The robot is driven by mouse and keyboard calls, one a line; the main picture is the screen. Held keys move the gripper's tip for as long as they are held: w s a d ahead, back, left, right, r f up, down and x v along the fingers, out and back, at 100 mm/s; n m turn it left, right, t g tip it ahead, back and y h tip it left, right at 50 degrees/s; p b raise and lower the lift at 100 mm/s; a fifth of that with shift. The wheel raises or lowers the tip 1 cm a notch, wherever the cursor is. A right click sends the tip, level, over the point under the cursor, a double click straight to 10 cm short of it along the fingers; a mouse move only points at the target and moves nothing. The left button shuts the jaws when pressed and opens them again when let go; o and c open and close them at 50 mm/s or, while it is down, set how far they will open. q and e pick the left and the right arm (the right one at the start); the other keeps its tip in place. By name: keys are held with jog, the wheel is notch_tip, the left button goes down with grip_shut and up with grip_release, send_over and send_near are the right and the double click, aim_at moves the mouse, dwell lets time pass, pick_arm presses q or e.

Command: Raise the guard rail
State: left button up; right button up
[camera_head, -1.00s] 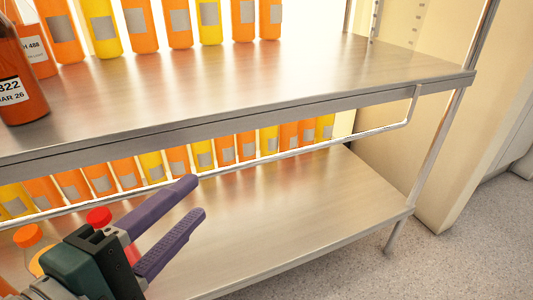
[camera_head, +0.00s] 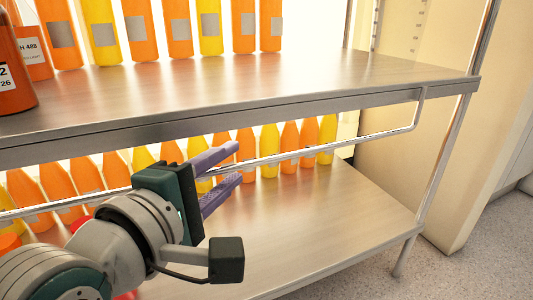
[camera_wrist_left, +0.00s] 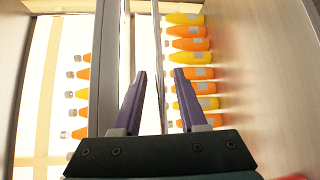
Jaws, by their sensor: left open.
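The guard rail (camera_head: 320,149) is a thin metal bar in front of the lower shelf's bottles, below the upper shelf's front edge. Its right end bends up to the upper shelf. My left gripper (camera_head: 237,163) is open, with one purple finger above the rail and one below. In the left wrist view, the rail (camera_wrist_left: 157,40) runs between the two open fingers (camera_wrist_left: 160,74), apart from both tips. I cannot tell exactly how deep it sits between them. My right gripper is not in view.
The upper shelf (camera_head: 250,90) carries several orange and yellow bottles, with a dark orange bottle (camera_head: 12,75) near its left front. More bottles stand on the lower shelf (camera_head: 320,205), whose right part is clear. A metal post (camera_head: 440,170) stands at the right.

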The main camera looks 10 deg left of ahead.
pick_arm(q)
grip_shut()
dwell(1.3)
